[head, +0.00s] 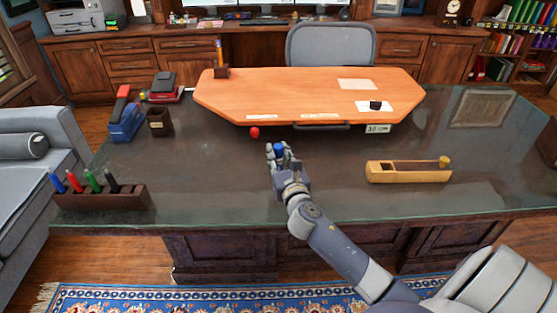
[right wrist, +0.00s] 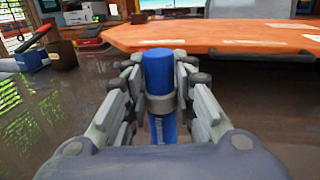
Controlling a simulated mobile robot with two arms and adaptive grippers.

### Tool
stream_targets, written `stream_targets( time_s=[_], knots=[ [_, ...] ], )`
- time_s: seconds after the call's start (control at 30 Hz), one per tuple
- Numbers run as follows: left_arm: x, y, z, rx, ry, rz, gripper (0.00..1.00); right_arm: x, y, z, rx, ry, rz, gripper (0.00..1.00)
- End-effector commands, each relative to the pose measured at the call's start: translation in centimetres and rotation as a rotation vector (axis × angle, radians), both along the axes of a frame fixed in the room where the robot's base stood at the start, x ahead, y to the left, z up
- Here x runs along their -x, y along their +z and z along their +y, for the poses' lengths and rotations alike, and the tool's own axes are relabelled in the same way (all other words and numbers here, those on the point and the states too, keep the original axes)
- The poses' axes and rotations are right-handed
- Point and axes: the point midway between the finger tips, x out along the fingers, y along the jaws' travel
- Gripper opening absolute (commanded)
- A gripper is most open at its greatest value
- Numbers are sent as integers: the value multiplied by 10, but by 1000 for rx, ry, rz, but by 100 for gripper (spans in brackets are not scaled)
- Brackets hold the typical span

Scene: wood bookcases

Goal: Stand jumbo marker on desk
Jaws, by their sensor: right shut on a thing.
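My right gripper (head: 279,156) is over the middle of the dark glass-topped desk (head: 220,190). It is shut on a blue jumbo marker (right wrist: 158,80), which stands upright between the fingers in the right wrist view. In the head view only the marker's blue top (head: 279,147) shows above the fingers. The fingers hide its lower part, and I cannot tell whether its base touches the desk. My left gripper is not in view.
A wooden rack (head: 100,198) with several markers stands at the left. A wooden plane-like block (head: 408,172) lies at the right. A red ball-like thing (head: 254,132) is just beyond my gripper, before the raised orange board (head: 300,92). A blue stapler-like thing (head: 127,122) and dark cup (head: 159,122) stand back left.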

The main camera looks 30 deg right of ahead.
Motion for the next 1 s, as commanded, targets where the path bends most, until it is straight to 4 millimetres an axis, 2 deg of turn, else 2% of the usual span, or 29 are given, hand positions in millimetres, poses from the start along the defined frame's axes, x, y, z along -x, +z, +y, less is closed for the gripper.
stream_targets(
  time_s=[0.03,0.07,0.43,0.47,0.53,0.93,1.0],
  knots=[
    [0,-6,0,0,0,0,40,0,-11,0,-2,-1,2,1],
    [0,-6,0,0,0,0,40,0,-13,0,-1,-1,1,1],
    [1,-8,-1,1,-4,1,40,0,-16,0,0,1,-1,1],
    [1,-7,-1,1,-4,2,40,0,-15,0,0,1,-1,29],
    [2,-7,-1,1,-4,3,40,0,-15,0,0,0,0,44],
    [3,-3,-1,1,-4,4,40,0,-10,0,0,0,-1,44],
    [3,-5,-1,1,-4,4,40,6,-13,2,1,1,1,44]
  ],
)
